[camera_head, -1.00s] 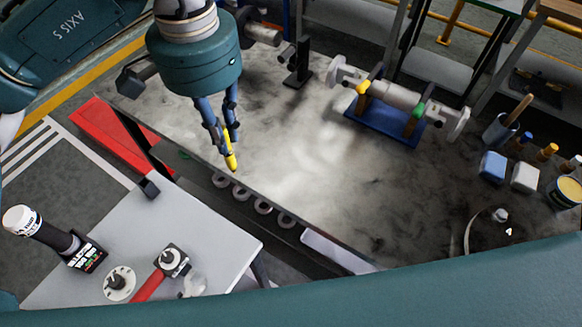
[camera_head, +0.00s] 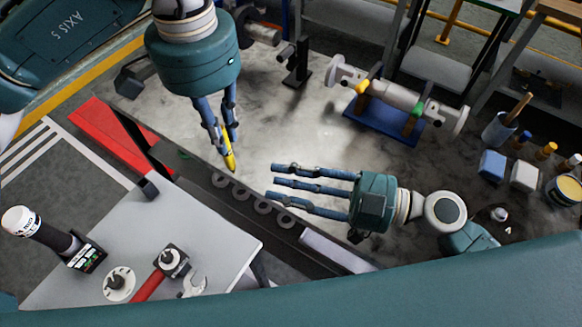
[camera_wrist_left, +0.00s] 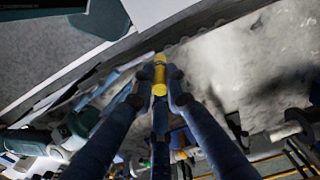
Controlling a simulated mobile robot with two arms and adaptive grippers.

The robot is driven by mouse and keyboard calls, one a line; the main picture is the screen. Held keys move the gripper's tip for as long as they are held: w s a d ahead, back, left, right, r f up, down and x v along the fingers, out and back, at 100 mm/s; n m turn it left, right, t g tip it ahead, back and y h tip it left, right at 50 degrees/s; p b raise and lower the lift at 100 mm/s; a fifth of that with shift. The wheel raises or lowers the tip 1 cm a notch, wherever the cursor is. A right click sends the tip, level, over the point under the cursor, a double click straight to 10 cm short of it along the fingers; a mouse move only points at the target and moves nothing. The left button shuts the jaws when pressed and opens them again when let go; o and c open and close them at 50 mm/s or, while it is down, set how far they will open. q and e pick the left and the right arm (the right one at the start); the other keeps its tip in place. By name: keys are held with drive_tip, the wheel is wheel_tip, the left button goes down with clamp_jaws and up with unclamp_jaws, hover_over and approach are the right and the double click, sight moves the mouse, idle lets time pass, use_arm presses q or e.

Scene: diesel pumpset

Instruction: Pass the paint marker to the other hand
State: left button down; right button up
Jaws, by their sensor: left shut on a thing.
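The paint marker (camera_head: 230,160) is a yellow stick held upright, slightly tilted, above the front edge of the stained workbench. My left gripper (camera_head: 227,140) is shut on it, pointing down from the top left. In the left wrist view the yellow marker (camera_wrist_left: 159,75) sits between the blue fingertips of my left gripper (camera_wrist_left: 158,92). My right gripper (camera_head: 278,184) comes in from the right with its fingers spread apart, pointing left. It is open and empty, a little right of and below the marker, with a gap between them.
The workbench (camera_head: 285,125) is clear in the middle. A shaft on a blue stand (camera_head: 385,120) is at its back. Cups and blocks (camera_head: 492,163) stand at the right. A grey side table (camera_head: 190,225) with a hammer (camera_head: 147,287) and round parts is at front left.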

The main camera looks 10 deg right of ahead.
sight(226, 158)
drive_tip(key=shift+y, duration=0.3)
drive_tip(key=w+a+r, duration=0.1)
drive_tip(key=a, duration=0.2)
drive_tip(key=w+a, duration=0.2)
drive_tip(key=a, duration=0.2)
drive_tip(key=w+a+r, duration=0.1)
drive_tip(key=w+a, duration=0.1)
drive_tip(key=a, duration=0.1)
drive_tip(key=shift+w+a+r, duration=0.1)
drive_tip(key=shift+a+r, duration=0.05)
drive_tip(key=shift+r, duration=0.2)
use_arm(q)
drive_tip(key=shift+r, duration=0.1)
use_arm(e)
clamp_jaws()
use_arm(q)
drive_tip(key=c, duration=1.6)
unclamp_jaws()
drive_tip(key=shift+c, duration=0.2)
